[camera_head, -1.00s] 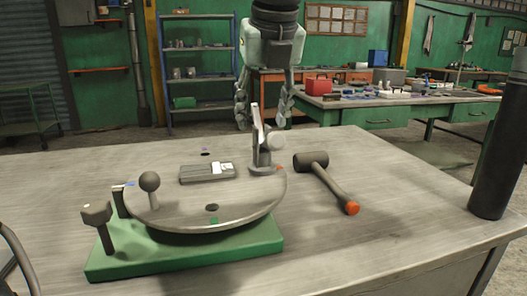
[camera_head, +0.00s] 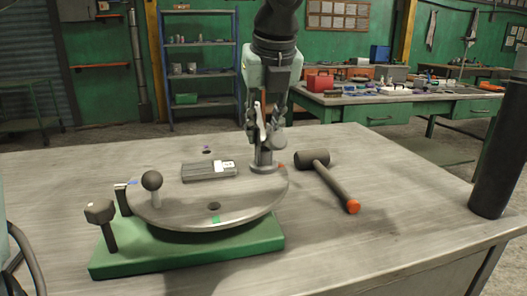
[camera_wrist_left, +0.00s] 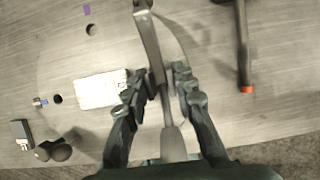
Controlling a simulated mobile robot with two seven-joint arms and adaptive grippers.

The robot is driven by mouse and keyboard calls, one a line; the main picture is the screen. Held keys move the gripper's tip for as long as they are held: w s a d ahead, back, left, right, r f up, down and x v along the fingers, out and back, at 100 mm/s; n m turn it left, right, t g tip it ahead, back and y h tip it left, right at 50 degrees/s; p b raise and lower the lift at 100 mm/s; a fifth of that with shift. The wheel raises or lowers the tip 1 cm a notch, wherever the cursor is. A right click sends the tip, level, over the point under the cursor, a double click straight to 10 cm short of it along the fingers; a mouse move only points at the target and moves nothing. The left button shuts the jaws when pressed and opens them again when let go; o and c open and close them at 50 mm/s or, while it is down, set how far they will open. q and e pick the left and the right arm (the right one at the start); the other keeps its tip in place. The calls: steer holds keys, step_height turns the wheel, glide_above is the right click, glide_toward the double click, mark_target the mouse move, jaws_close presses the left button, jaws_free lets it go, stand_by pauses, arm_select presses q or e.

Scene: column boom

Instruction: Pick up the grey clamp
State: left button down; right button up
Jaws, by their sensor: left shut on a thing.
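The grey clamp (camera_head: 263,160) stands upright at the right rear of the round metal turntable (camera_head: 225,208), with its lever pointing up. My left gripper (camera_head: 265,132) comes down from above with its fingers on both sides of the clamp's upper part. It is shut on the clamp. In the left wrist view, the clamp (camera_wrist_left: 149,35) passes between the finger pads of my left gripper (camera_wrist_left: 169,85). The fingers partly hide the clamp's middle. The clamp's foot still appears to be at the turntable's surface. My right gripper is not in view.
A grey block with a white label (camera_head: 208,172) lies on the turntable, left of the clamp. A ball knob (camera_head: 152,181) stands at its left. The turntable is on a green base (camera_head: 190,250). A mallet (camera_head: 330,178) lies to the right. The table's right front is clear.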

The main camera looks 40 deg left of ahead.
arm_select(q)
steer(key=shift+r, duration=0.15)
steer(key=shift+w+r, duration=0.1)
steer(key=shift+r, duration=0.45)
steer(key=r, duration=0.1)
steer(key=s+r+b, duration=0.1)
steer(key=r, duration=0.1)
steer(key=shift+a+r, duration=0.1)
steer(key=shift+r, duration=0.05)
steer(key=s+a+r, duration=0.1)
steer(key=s+r, duration=0.2)
steer(key=s, duration=0.2)
steer(key=s+a+r+b, duration=0.1)
steer(key=s+a+r, duration=0.1)
steer(key=s, duration=0.3)
steer(key=shift+a+r, duration=0.3)
steer(key=shift+r, duration=0.4)
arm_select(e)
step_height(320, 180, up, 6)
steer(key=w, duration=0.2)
arm_select(q)
steer(key=shift+s+f, duration=0.1)
steer(key=shift+s, duration=0.05)
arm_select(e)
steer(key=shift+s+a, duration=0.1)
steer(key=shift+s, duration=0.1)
